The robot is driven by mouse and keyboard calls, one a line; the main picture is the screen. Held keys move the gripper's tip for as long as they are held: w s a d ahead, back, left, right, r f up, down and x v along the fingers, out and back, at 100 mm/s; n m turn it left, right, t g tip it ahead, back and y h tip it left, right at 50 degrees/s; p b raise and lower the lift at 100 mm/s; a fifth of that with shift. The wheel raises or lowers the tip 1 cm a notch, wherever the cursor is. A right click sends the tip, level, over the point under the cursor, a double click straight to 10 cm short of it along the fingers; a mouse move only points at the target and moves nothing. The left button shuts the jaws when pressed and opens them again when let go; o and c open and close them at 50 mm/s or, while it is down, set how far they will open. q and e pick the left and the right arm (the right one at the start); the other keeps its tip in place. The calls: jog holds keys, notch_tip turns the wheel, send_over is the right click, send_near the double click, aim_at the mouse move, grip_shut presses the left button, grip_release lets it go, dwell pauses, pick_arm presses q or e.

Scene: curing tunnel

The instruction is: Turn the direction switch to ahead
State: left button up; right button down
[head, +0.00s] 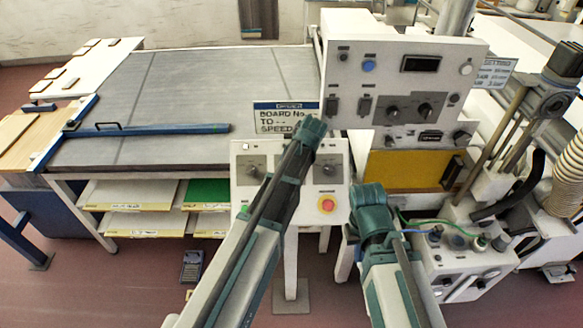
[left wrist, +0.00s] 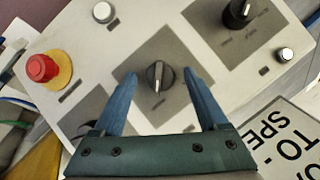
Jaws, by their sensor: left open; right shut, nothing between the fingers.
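A black rotary switch (left wrist: 159,77) with a pale pointer line sits on a grey plate on the control box (head: 240,205). Its pointer aims down in the left wrist view. Its lettering is too small to read, so I cannot confirm it is the direction switch. My left gripper (left wrist: 160,74) is open, with one blue finger on each side of the switch and visible gaps between. In the head view my left arm hides this switch and the gripper's fingers. My right gripper (head: 369,197) is shut and empty, low and right of the control box.
A red button (head: 327,204) on a yellow ring and two more dials, left (head: 253,172) and right (head: 328,170), are on the same box. A sign (head: 283,118) stands behind it. A taller panel (head: 400,75) rises at the right. A long grey conveyor bed (head: 190,90) lies left.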

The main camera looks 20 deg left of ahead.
pick_arm(q)
jog(key=shift+r, duration=0.1)
jog(key=p+v, duration=1.2)
jog(key=v, duration=0.1)
jog(key=shift+r+p, duration=0.3)
jog(key=shift+p, duration=0.1)
jog(key=s+d+f+g+h+b, duration=0.1)
jog(key=s+d+f+b, duration=0.2)
jog(key=s+f+b, duration=0.4)
jog(key=s+d+f+g+b, duration=0.1)
jog(key=s+d+f+b, duration=0.1)
jog(key=s+f+b, duration=0.5)
jog(key=s+d+f+m+h+b, duration=0.1)
jog(key=s+d+f+b, duration=0.2)
jog(key=s+f+b, duration=0.4)
notch_tip(320, 180, down, 2)
jog(key=shift+s+d+f+g+h+b, duration=0.2)
jog(key=shift+s+d+g+h+b, duration=0.15)
jog(key=shift+s, duration=0.25)
